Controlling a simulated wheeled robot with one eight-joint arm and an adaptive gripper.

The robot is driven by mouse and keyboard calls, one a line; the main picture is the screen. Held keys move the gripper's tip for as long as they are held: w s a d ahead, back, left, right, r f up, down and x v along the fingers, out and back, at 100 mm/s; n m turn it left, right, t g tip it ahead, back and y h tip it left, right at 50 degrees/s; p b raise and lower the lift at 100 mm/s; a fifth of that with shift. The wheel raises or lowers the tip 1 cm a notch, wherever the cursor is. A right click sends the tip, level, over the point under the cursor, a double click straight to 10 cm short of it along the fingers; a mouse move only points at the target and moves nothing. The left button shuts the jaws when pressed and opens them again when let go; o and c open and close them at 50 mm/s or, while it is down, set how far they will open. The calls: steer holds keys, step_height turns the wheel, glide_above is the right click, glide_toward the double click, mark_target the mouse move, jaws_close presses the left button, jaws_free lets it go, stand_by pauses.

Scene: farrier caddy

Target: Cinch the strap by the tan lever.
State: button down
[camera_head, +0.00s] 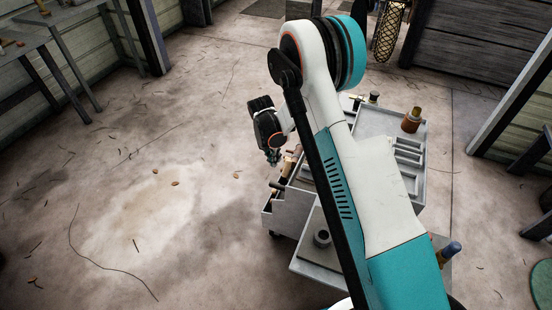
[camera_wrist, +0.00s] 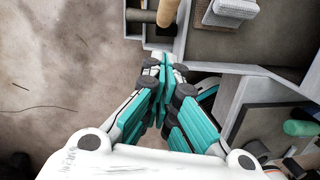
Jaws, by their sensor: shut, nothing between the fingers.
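My gripper (camera_head: 272,156) is shut and empty, above the left edge of the grey caddy (camera_head: 292,215). In the head view, tan pieces (camera_head: 288,164) show just right of the fingertips, partly hidden by my arm. I cannot make out the strap in either view.
A brown bottle (camera_head: 411,121) stands on the caddy's far tray. A grey block with a pale top (camera_wrist: 235,8) and a green cylinder (camera_wrist: 300,128) show in the wrist view. My arm hides the caddy's middle. The floor (camera_head: 150,210) to the left is open.

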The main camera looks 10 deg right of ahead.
steer(key=b, duration=0.3)
glide_toward(284, 176)
step_height(284, 176, down, 3)
steer(key=s+a, duration=0.2)
steer(key=shift+w+d+f, duration=0.2)
steer(key=shift+w+d, duration=0.2)
steer(key=shift+d, duration=0.05)
steer(key=shift+w+d+f, duration=0.2)
steer(key=shift+w+d, duration=0.15)
steer(key=shift+d, duration=0.15)
steer(key=shift+w+d+f+b, duration=0.3)
steer(key=shift+w+d+b, duration=0.05)
steer(key=shift+b, duration=0.1)
